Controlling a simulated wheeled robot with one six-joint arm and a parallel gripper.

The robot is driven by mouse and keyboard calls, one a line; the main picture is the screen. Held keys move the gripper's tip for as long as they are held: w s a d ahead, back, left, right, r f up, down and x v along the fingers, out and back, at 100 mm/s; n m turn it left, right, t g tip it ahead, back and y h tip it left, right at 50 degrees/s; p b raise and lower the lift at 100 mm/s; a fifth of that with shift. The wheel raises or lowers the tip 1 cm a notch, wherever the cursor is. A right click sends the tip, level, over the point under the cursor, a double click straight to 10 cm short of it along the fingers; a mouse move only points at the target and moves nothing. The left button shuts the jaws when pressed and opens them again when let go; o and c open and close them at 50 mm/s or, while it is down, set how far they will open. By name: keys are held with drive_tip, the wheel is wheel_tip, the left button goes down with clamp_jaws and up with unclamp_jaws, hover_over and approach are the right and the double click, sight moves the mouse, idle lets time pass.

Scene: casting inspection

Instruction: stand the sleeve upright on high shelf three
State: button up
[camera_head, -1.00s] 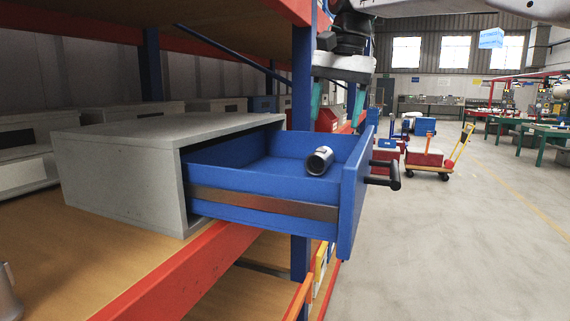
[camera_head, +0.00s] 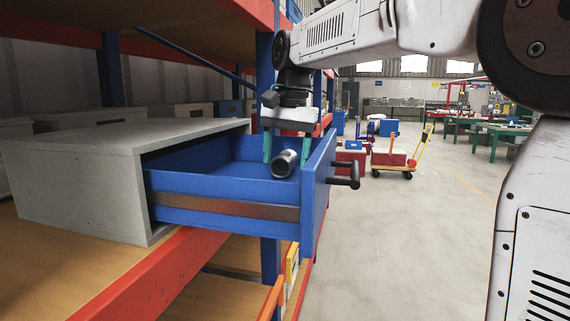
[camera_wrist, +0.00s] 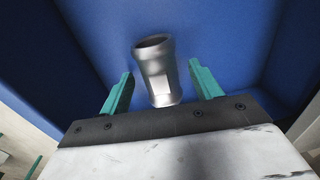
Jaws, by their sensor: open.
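The sleeve, a short silver metal tube (camera_head: 286,163), lies on its side in the open blue drawer (camera_head: 222,213), near the drawer's front. It also shows in the wrist view (camera_wrist: 157,72), with its open end towards the top. My gripper (camera_head: 286,158) points down into the drawer, with its green fingers on either side of the sleeve. In the wrist view my gripper (camera_wrist: 160,88) is open, with a gap between the sleeve and each finger. High shelf three cannot be told apart by any label in view.
The drawer slides from a grey cabinet (camera_head: 110,150) on a wooden shelf with an orange edge (camera_head: 150,275). The drawer front with its black handle (camera_head: 345,176) stands to the right of the gripper. A blue rack post (camera_head: 265,80) is close behind. The aisle floor (camera_head: 410,240) is clear.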

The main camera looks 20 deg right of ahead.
sight(286, 152)
drive_tip(key=c, duration=1.3)
drive_tip(key=shift+c, duration=0.2)
drive_tip(key=shift+r, duration=0.1)
wheel_tip(286, 152, up, 10)
drive_tip(key=shift+f, duration=0.1)
